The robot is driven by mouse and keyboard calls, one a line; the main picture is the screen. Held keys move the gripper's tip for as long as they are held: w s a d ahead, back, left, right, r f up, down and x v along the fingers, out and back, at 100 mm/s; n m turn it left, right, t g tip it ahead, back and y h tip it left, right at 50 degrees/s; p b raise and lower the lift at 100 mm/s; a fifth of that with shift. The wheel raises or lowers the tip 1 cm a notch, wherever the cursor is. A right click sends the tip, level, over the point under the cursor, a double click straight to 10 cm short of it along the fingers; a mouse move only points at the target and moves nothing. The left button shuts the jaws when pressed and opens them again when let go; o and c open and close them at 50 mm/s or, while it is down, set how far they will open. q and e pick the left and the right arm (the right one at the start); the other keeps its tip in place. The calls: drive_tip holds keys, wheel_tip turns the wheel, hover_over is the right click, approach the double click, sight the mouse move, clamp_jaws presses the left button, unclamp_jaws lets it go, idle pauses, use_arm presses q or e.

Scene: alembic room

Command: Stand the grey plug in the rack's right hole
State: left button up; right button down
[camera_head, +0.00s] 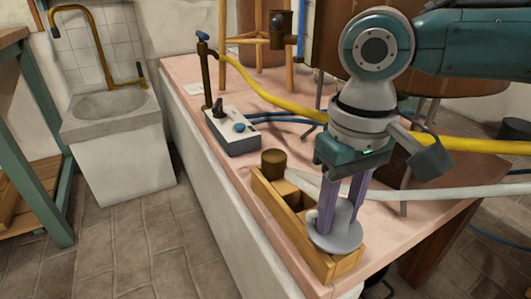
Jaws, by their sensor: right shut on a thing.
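The grey plug (337,239) shows as a round, flat disc with a narrower upper part. My right gripper (341,212) is shut on that upper part, its two purple fingers pointing down. The wooden rack (284,227) is a long, narrow frame on the pink bench top. The plug is over the rack's near right end and hides part of it, including any hole there. I cannot tell whether the plug touches the rack. A brown cylinder (273,163) stands at the rack's far left end. My left gripper is not in view.
A yellow hose (262,92) and a pale hose (440,193) run behind the rack. The bench's front edge is close to the rack. A sink (112,105) stands left.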

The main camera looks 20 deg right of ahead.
drive_tip(key=shift+f, duration=0.4)
idle(0.8)
drive_tip(key=shift+p, duration=0.35)
drive_tip(key=shift+f, duration=0.2)
idle(0.5)
idle(0.5)
drive_tip(key=shift+f, duration=0.2)
drive_tip(key=shift+c, duration=2)
unclamp_jaws()
drive_tip(key=shift+r+p, duration=0.1)
drive_tip(key=shift+p, duration=0.3)
